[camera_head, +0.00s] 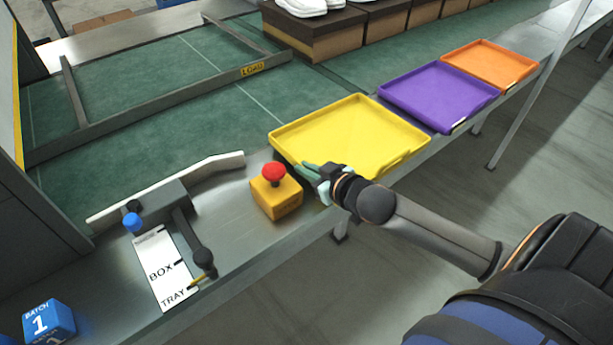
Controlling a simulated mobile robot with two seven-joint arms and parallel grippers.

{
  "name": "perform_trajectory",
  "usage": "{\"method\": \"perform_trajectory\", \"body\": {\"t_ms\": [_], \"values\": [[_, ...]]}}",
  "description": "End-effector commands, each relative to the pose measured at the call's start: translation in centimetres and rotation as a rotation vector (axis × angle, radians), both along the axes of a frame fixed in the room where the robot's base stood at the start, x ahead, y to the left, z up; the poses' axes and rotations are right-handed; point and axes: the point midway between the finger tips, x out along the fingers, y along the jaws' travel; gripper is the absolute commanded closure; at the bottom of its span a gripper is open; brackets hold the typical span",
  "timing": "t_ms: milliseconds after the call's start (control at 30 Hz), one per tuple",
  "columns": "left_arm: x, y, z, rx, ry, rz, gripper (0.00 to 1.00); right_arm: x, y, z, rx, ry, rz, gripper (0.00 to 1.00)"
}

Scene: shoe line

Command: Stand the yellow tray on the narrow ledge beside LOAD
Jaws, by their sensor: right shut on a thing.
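The yellow tray (352,137) lies flat and empty at the front edge of the line, left of the purple tray. My right gripper (318,170) is at the tray's near left corner, shut on its rim. The LOAD label (252,68) is on a dark rail at the back left of the tray, across green surface. I cannot clearly pick out a narrow ledge beside it. My left gripper does not show.
A yellow box with a red button (276,190) stands close left of my right gripper. A lever with a BOX/TRAY plate (165,268) and a blue block (48,322) are further left. Purple (440,95) and orange (488,64) trays lie right; shoe boxes (318,38) stand behind.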

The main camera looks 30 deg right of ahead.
Motion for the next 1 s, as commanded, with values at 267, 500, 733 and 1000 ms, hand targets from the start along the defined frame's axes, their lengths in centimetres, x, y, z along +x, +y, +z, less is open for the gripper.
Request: {"method": "perform_trajectory", "body": {"t_ms": [267, 500, 733, 1000], "values": [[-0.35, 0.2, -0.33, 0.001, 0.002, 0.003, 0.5, -0.02, 0.0, -1.52, -0.002, -0.003, 0.001, 1.0], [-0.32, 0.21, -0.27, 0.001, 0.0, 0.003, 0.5, -0.09, 0.02, -1.71, 0.001, 0.001, 0.0, 0.78], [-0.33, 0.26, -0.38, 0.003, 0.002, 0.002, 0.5, -0.09, 0.02, -1.7, 0.001, 0.001, 0.0, 0.63], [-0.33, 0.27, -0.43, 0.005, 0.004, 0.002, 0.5, -0.54, 0.02, -1.48, 0.001, 0.002, 0.0, 0.63]]}}
